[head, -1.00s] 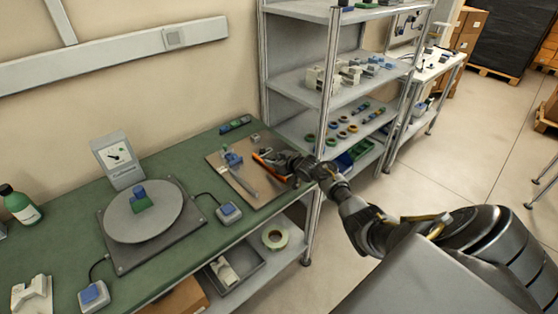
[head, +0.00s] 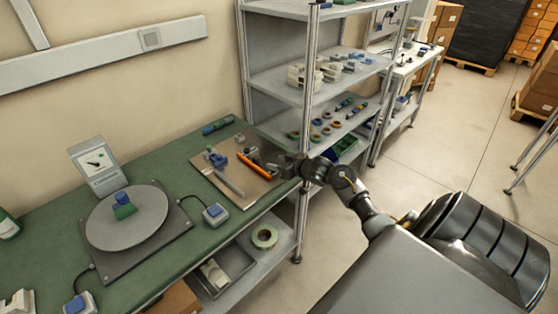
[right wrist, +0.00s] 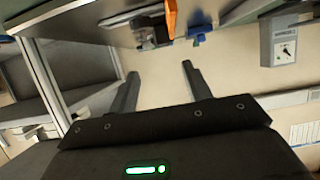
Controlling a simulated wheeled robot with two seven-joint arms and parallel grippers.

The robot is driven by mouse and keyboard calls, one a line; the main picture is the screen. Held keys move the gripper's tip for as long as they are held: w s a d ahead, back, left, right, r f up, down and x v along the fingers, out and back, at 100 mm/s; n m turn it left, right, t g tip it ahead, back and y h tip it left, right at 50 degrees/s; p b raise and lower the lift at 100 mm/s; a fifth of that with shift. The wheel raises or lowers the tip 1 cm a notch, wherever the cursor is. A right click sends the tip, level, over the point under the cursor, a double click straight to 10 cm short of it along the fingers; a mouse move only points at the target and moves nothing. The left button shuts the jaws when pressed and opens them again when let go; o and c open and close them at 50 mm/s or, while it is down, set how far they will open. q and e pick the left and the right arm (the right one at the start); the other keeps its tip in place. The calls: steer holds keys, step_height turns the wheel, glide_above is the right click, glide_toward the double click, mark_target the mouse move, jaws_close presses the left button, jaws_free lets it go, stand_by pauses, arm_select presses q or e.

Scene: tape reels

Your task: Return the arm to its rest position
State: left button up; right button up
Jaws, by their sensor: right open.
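My right arm comes in from the lower right of the head view. Its gripper (head: 282,166) is at the right edge of the tan board (head: 226,181) on the green bench, just right of an orange-handled tool (head: 257,165). In the right wrist view the two dark fingers (right wrist: 160,88) are spread apart with nothing between them. The orange tool (right wrist: 170,18) shows beyond them at the top of that view. My left gripper is in neither view.
A metal shelf rack (head: 309,95) stands close behind and beside the right gripper, its upright post very near. A round turntable (head: 127,217) and a dial gauge (head: 98,165) are on the bench. Open floor (head: 440,150) lies to the right.

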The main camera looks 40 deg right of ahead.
stand_by(0.4)
steer(key=shift+n+g+h, duration=0.3)
steer(key=shift+g, duration=0.4)
steer(key=s+a+f, duration=0.3)
steer(key=a+f, duration=0.1)
steer(key=shift+s+a+f, duration=0.15)
steer(key=shift+s+a, duration=0.15)
steer(key=shift+s, duration=0.1)
steer(key=s+a+f+g, duration=0.1)
steer(key=s+a+g, duration=0.2)
steer(key=s+a, duration=0.6)
steer(key=s+a+g, duration=0.3)
steer(key=s+a, duration=0.2)
steer(key=s, duration=0.8)
steer(key=s+a+f+g, duration=0.1)
steer(key=s+a+g, duration=0.1)
steer(key=s+a, duration=0.7)
step_height(320, 180, down, 27)
steer(key=s+d+n+g+b, duration=0.1)
steer(key=s+d+g+b, duration=0.1)
steer(key=s+d+f+g+b, duration=0.1)
steer(key=s+d+f, duration=0.1)
steer(key=s+f, duration=1.5)
steer(key=shift+d+f, duration=0.4)
steer(key=shift+f, duration=0.4)
